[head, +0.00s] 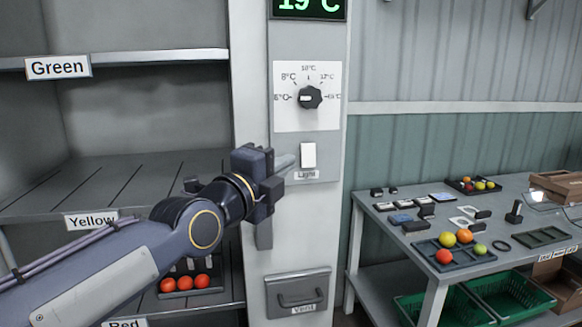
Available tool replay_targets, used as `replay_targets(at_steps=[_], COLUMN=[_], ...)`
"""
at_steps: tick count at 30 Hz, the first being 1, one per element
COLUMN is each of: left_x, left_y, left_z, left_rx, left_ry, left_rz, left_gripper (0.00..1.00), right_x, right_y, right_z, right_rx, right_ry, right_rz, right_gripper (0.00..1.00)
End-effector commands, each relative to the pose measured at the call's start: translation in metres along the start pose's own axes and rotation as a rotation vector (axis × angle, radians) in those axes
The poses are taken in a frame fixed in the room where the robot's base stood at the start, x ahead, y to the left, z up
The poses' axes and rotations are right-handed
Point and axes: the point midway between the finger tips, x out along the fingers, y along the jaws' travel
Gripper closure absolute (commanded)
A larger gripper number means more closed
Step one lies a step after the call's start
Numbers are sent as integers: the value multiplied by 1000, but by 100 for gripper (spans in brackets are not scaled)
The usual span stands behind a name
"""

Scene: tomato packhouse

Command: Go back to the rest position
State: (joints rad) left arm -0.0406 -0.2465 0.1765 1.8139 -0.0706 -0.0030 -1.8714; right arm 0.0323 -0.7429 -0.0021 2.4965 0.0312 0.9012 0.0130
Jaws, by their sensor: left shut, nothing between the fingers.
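My left gripper (284,164) is shut and empty. Its arm comes in from the lower left, and the fingertips are close to the left edge of the white light switch (308,155) on the grey post. I cannot tell whether the tips touch the switch or its plate. My right gripper is not in view.
Left are shelves labelled Green (58,67), Yellow (91,220) and Red; red tomatoes sit low behind my arm. The post carries a temperature dial (310,97) and a vent handle (298,298). Right is a cluttered table (385,240) with green crates (510,292) below.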

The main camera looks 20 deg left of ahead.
Motion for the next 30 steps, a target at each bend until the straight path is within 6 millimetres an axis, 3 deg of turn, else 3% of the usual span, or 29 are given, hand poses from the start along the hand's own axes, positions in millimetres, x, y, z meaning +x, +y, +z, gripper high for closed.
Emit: replay_targets(at_steps=[17, 20, 23, 30], left_x=[-7, -25, -58, -166], left_y=[7, 30, 69, 168], left_z=[1, 0, -3, -32], left_rx=[-68, -255, -558, -1368], left_ry=[0, -9, -62, -423], left_rz=[42, 152, 324, 725], left_gripper=[100, 100, 100, 100], right_x=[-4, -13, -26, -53], right_y=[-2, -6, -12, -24], right_z=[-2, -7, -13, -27], right_rx=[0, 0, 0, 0], right_ry=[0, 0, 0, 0], right_rz=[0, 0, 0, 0], right_gripper=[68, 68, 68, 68])
